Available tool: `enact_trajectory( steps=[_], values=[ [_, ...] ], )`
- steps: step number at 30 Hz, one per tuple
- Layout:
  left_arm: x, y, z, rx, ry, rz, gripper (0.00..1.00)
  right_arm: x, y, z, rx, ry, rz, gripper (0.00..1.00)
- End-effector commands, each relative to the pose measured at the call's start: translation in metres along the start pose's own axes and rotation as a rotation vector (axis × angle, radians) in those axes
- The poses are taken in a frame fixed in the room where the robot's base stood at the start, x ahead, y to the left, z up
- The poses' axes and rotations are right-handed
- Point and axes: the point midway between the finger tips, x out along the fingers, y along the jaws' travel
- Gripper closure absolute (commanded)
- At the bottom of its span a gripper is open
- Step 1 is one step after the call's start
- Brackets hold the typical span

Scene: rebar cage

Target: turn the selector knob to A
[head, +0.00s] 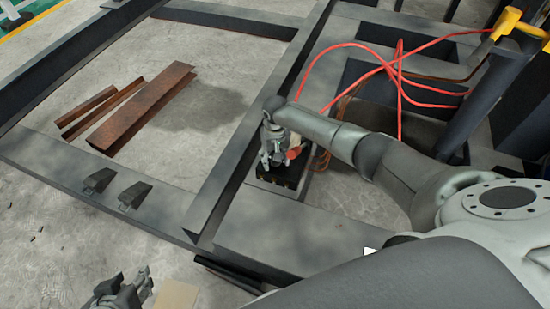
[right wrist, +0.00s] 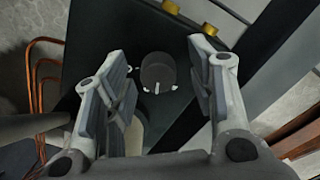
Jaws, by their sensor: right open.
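The selector knob (right wrist: 158,70) is a dark round cap on a black box (right wrist: 112,25), seen in the right wrist view. Small white marks lie at the knob's lower edge and beside it; I cannot read any letter. My right gripper (right wrist: 158,78) is open, with one finger to the left of the knob and one to the right. I cannot tell whether either touches it. In the head view my right gripper (head: 273,158) points down over the black box (head: 276,186), hiding the knob. My left gripper (head: 122,292) is at the bottom left, away from the box; its jaws are unclear.
Two brass-coloured caps (right wrist: 210,29) stand at the box's far edge. Dark steel beams (head: 240,150) run beside the box. Red cables (head: 400,75) loop behind my right arm. Rusty steel sections (head: 140,110) lie on the floor, inside the frame.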

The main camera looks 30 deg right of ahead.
Motion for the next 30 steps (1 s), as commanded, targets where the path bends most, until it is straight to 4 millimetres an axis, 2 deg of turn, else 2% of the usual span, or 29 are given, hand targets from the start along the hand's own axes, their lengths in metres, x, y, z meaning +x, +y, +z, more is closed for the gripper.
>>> enact_trajectory(
  steps=[4, 8, 21, 25, 30],
  values=[
    [0.000, 0.000, 0.000, 0.000, -0.001, 0.000, 0.60, -0.004, 0.001, -0.001, 0.000, 0.003, 0.000, 0.49],
    [0.000, 0.000, 0.000, 0.000, -0.001, 0.000, 0.60, -0.017, 0.000, -0.002, -0.001, 0.004, -0.001, 0.49],
    [0.000, 0.000, 0.000, 0.000, 0.000, 0.000, 0.60, -0.099, 0.000, -0.001, -0.001, 0.004, -0.001, 0.49],
    [0.000, 0.000, 0.000, 0.000, 0.000, 0.000, 0.60, -0.113, -0.001, 0.000, -0.001, 0.001, 0.000, 0.49],
    [0.000, 0.000, 0.000, 0.000, 0.000, 0.000, 0.60, -0.120, -0.001, 0.000, -0.001, 0.000, 0.000, 0.49]
  ],
)
